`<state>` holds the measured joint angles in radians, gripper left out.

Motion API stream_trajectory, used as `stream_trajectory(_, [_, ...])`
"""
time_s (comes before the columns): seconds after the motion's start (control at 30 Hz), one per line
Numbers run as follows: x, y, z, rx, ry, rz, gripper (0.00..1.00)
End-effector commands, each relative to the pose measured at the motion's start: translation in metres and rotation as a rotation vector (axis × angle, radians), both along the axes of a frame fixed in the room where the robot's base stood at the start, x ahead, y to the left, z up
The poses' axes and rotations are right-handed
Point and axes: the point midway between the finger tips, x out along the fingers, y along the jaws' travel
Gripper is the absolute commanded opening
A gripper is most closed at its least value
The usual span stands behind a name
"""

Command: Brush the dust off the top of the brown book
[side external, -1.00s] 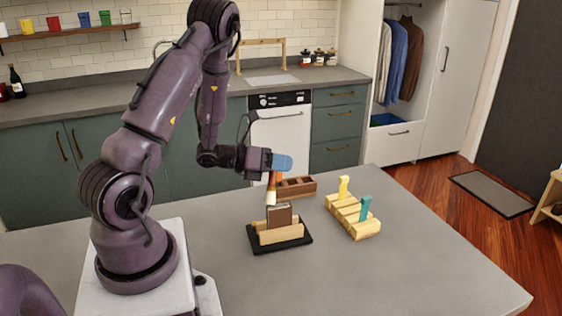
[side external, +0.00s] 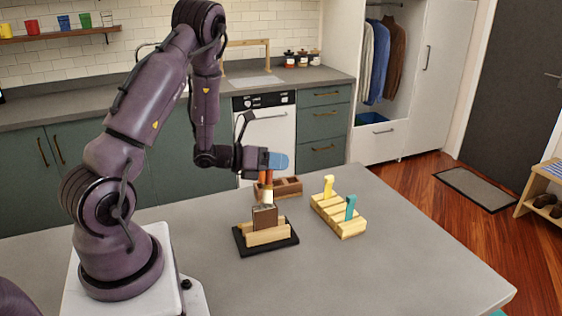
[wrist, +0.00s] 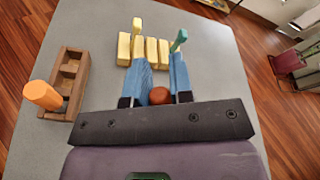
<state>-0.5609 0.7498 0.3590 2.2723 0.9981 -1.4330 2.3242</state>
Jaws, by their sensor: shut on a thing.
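The brown book (side external: 265,217) stands upright between light wooden slats on a black base (side external: 285,244) in the side view. My gripper (side external: 277,162), with blue fingers, is shut on a brush and holds it upright, bristles down. The pale bristles (side external: 268,196) are at the book's top edge; I cannot tell if they touch it. In the wrist view the round reddish-brown end of the brush handle (wrist: 160,96) shows between the fingers. The book is hidden there. Dust is too small to make out.
A brown wooden box with compartments (side external: 288,188) stands behind the book, with an orange handle (wrist: 43,95) upright in its end. A yellow slatted rack (side external: 340,215) with yellow and teal upright pieces is to the right. The grey tabletop at front right is clear.

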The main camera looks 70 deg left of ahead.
Motion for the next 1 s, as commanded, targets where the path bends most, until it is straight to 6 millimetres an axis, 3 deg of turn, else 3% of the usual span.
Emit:
stream_trajectory(0.2, [-0.020,0.002,-0.001,0.000,0.001,0.003,0.00])
stream_trajectory(0.43, [-0.029,0.002,-0.001,0.001,-0.001,0.001,0.00])
stream_trajectory(1.0, [0.014,-0.011,-0.003,0.001,0.000,-0.002,0.00])
